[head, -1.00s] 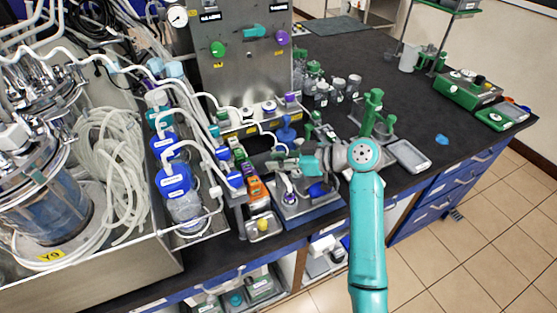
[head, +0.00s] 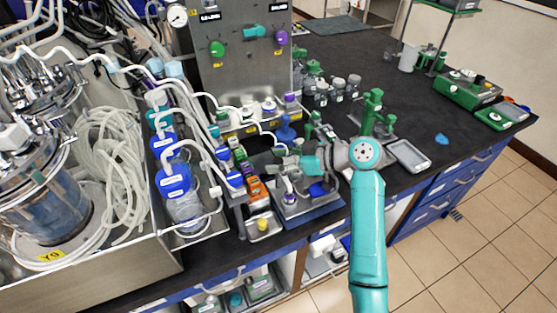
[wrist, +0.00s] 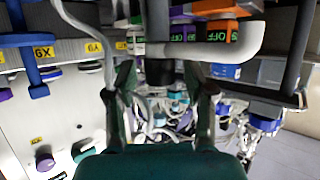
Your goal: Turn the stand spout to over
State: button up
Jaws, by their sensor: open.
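My gripper (head: 283,168) is open and reaches left over the bench, above a small stand with a blue base (head: 312,211). In the wrist view its two dark green fingers (wrist: 165,92) stand apart. A pale curved pipe, which looks like the stand spout (wrist: 215,42), runs sideways across the top of that view, beyond the fingers. I see nothing clearly held between them. In the head view a small white piece with a purple part (head: 291,190) stands on the stand just below the gripper. The gripper and wrist hide part of the stand.
Bottles with blue caps (head: 174,181) and looped white tubing are at the left. A steel panel with coloured knobs (head: 254,33) stands behind. A green clamp stand (head: 371,110) and a grey tray (head: 408,156) are close to my arm.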

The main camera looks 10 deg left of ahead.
jog(key=v, duration=1.1)
jog(key=shift+d, duration=0.35)
jog(key=shift+r, duration=0.1)
